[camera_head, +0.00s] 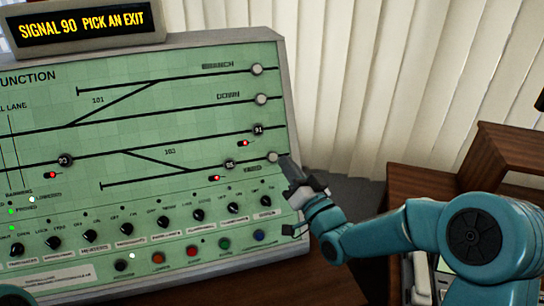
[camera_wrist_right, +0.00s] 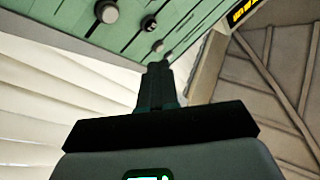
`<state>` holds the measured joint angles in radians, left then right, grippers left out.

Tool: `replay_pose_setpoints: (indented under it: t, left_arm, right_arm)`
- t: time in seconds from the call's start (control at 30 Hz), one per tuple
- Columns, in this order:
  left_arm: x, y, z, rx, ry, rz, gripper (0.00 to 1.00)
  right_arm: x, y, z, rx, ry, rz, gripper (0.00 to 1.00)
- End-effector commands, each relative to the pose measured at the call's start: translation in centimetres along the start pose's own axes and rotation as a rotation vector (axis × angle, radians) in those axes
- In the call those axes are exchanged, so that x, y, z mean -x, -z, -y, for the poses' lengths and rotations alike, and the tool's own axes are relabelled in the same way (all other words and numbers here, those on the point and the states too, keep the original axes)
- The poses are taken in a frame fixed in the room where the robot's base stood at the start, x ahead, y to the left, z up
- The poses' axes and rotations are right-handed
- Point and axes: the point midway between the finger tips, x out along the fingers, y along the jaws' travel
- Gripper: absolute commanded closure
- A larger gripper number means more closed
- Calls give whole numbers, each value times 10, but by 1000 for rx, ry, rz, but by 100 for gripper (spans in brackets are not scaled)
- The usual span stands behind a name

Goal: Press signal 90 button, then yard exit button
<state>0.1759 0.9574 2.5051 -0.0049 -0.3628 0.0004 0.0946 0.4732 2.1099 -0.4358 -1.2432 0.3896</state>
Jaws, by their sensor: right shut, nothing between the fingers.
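The green panel (camera_head: 120,105) carries a track diagram with dark numbered buttons and pale exit buttons. The signal 90 button appears to be the dark round one (camera_head: 65,160) at left, its number hard to read. The lowest pale button (camera_head: 273,157), at the end of a track on the right edge, has a blurred label that may be yard. My right gripper (camera_head: 287,165) is shut and empty, its tip at or just beside this button; I cannot tell whether they touch. In the right wrist view the closed fingers (camera_wrist_right: 162,72) point towards a pale button (camera_wrist_right: 157,47). My left gripper is not in view.
A display (camera_head: 82,24) on top reads "SIGNAL 90 PICK AN EXIT". Other pale buttons (camera_head: 261,99) sit higher on the right edge. A row of black knobs (camera_head: 160,222) and coloured push buttons (camera_head: 191,252) runs below. A brown wooden desk unit (camera_head: 510,150) stands at right.

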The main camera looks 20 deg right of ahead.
Motion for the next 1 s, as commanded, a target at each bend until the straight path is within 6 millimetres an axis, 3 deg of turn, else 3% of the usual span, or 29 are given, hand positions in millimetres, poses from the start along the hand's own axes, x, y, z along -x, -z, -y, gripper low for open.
replay_pose_setpoints:
  t: [0.33,0.5,1.0]
  left_arm:
    - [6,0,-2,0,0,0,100]
    - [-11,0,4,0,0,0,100]
    - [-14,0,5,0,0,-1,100]
  right_arm:
    - [-38,-27,-26,-1,-2,1,100]
    - [-50,-39,-37,0,0,0,100]
    - [-57,-40,-40,0,-1,1,100]
